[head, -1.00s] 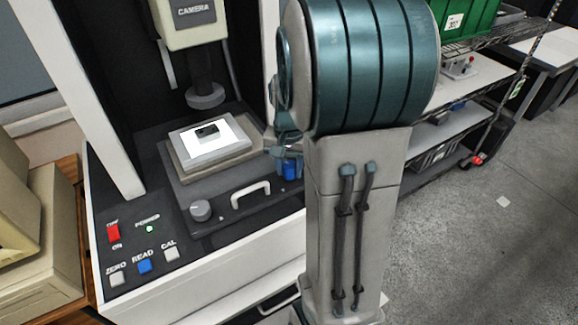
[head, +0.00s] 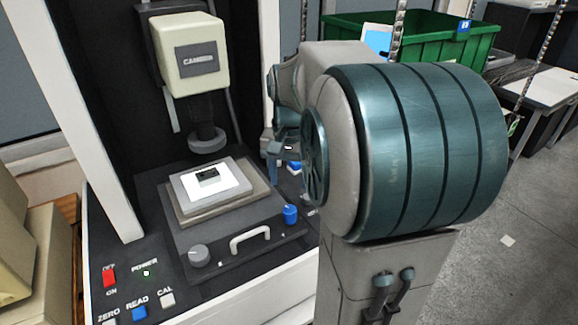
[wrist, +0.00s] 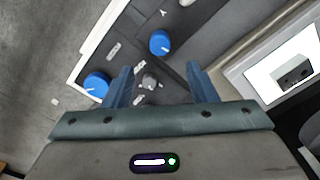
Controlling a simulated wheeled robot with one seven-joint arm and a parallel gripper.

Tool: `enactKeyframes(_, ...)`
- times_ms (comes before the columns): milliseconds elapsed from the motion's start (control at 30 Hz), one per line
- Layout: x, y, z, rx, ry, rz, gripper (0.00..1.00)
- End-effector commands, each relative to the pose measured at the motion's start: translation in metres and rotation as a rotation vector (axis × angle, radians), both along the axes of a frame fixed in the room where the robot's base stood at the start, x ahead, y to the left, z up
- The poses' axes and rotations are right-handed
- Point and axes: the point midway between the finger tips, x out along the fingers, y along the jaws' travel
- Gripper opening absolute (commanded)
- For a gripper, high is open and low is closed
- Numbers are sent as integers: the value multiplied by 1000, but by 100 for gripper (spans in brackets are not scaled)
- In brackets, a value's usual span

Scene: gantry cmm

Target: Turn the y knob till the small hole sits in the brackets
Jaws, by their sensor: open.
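My gripper (wrist: 158,72) is open and empty, its two blue fingers apart. In the wrist view a blue knob (wrist: 160,42) lies just beyond the fingertips, with a small Y-like mark near it. Another blue knob (wrist: 97,84) is left of the fingers, and a small grey knob (wrist: 150,83) shows between them. Which is the y knob I cannot tell for sure. In the head view a blue knob (head: 290,214) stands at the stage's front right. A dark part (head: 207,174) lies on the lit stage plate (head: 230,186); its hole and the brackets cannot be made out.
The camera head (head: 190,55) hangs over the stage. A grey knob (head: 197,255) and a handle (head: 248,238) are on the stage front. A light-blue screen (head: 378,40) is partly hidden by my arm. A green bin (head: 430,38) stands behind.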

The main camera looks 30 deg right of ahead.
Motion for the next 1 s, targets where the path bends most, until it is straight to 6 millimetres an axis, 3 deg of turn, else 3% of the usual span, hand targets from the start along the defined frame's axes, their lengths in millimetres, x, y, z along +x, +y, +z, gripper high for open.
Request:
enactKeyframes(100, 1, 0, 17, -1, -2, 0, 52)
enactKeyframes(233, 0, 0, 25, 0, 0, 0, 52)
enactKeyframes(867, 0, 0, 27, 0, 0, 0, 52)
enactKeyframes(1000, -17, 24, 23, 0, -40, 102, 52)
